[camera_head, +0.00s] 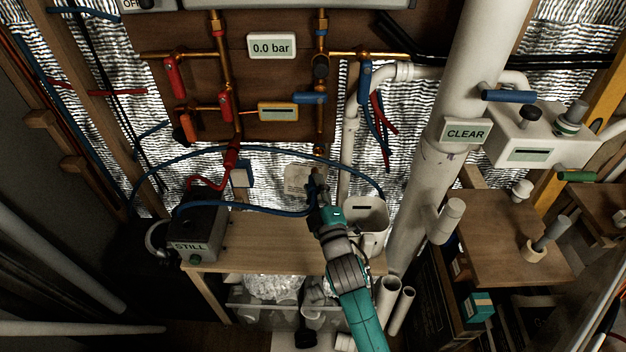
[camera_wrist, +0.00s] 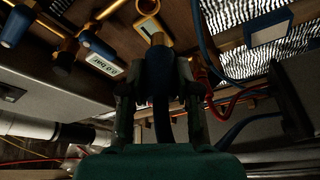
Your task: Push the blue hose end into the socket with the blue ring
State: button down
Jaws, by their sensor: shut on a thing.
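My gripper (camera_head: 317,185) is shut on the dark blue hose end, below the lower end of a vertical brass pipe (camera_head: 319,135). In the wrist view the blue hose end (camera_wrist: 158,72) sits upright between the two fingers of my gripper (camera_wrist: 157,75). A brass fitting (camera_wrist: 150,28) shows right above the hose end; I cannot tell whether they touch or whether the hose is inside it. The blue hose (camera_head: 255,211) runs left from my gripper toward the grey box marked STILL (camera_head: 195,232). The socket's blue ring cannot be made out.
The brown board (camera_head: 270,70) carries brass pipes, red and blue valve handles and a gauge (camera_head: 271,46) reading 0.0 bar. A white bucket (camera_head: 368,215) stands right of my gripper on the wooden bench (camera_head: 260,245). Another blue hose (camera_head: 215,152) arcs across to it. A thick white pipe (camera_head: 440,150) rises further right.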

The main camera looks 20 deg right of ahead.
jog(key=shift+s+d+r, duration=0.4)
jog(key=shift+s, duration=0.2)
send_near(315, 149)
jog(key=shift+w+a+r, duration=0.35)
jog(key=shift+w+a, duration=0.2)
jog(key=shift+w, duration=0.25)
jog(key=shift+w+d, duration=0.3)
jog(key=shift+w, duration=0.55)
jog(key=shift+w+d, duration=0.3)
jog(key=shift+w, duration=0.55)
dwell(1.3)
jog(key=c, duration=0.7)
grip_release()
jog(key=shift+c, duration=0.2)
jog(key=s+f, duration=0.2)
jog(key=s, duration=0.9)
jog(key=shift+s, duration=0.4)
